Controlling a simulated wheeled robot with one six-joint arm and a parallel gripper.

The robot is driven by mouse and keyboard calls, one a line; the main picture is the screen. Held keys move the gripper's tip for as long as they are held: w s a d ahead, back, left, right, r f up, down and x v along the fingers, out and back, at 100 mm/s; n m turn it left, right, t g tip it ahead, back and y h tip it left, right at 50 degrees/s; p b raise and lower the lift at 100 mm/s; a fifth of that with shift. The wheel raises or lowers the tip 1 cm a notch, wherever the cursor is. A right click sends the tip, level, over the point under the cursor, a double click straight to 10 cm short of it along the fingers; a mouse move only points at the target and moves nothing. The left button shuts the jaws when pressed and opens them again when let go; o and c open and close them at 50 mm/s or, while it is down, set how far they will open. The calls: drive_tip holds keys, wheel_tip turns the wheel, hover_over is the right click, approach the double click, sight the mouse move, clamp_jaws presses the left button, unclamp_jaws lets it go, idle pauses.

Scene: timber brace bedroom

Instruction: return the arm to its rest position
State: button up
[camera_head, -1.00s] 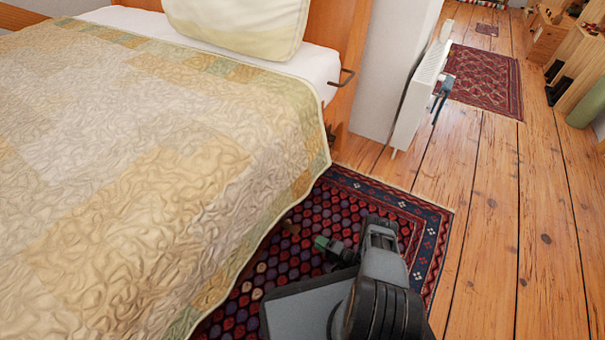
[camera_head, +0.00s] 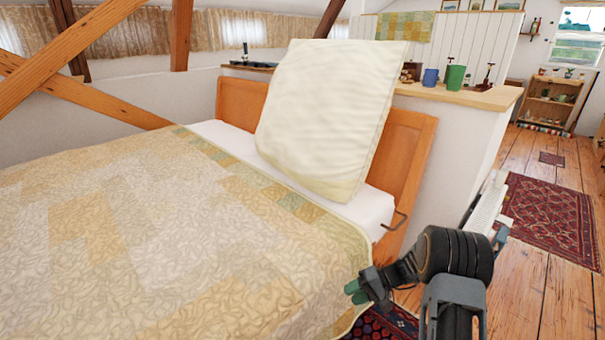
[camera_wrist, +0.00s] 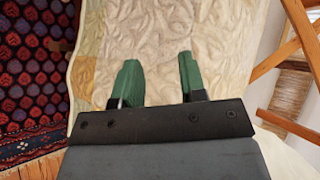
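My gripper (camera_head: 356,291) is at the right edge of the bed in the head view, beside the hanging quilt. My arm is bent at the lower right of that view. In the wrist view my gripper (camera_wrist: 158,80) has its two green fingers apart, with nothing between them. The quilt (camera_wrist: 220,40) shows behind the fingers.
The bed's patchwork quilt (camera_head: 150,230) fills the left. A cream pillow (camera_head: 330,115) leans on the wooden headboard (camera_head: 405,145). A white radiator (camera_head: 487,208) stands right of my arm. A patterned rug (camera_head: 548,215) lies on the open plank floor (camera_head: 530,290).

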drive_tip(key=s+r+t+h+p, duration=0.1)
drive_tip(key=s+r+h+p, duration=0.2)
drive_tip(key=r, duration=1.1)
drive_tip(key=s+r+n+t+h+p, duration=0.1)
drive_tip(key=s+r+h+p, duration=0.3)
drive_tip(key=s+r+p, duration=0.6)
drive_tip(key=s+r+t+h+p, duration=0.2)
drive_tip(key=s+r+h+p, duration=0.2)
drive_tip(key=r, duration=1.5)
drive_tip(key=s+p, duration=0.2)
drive_tip(key=p, duration=0.1)
drive_tip(key=shift+s+d+r+n, duration=0.2)
drive_tip(key=shift+s+r+n, duration=0.05)
drive_tip(key=shift+r+n, duration=0.1)
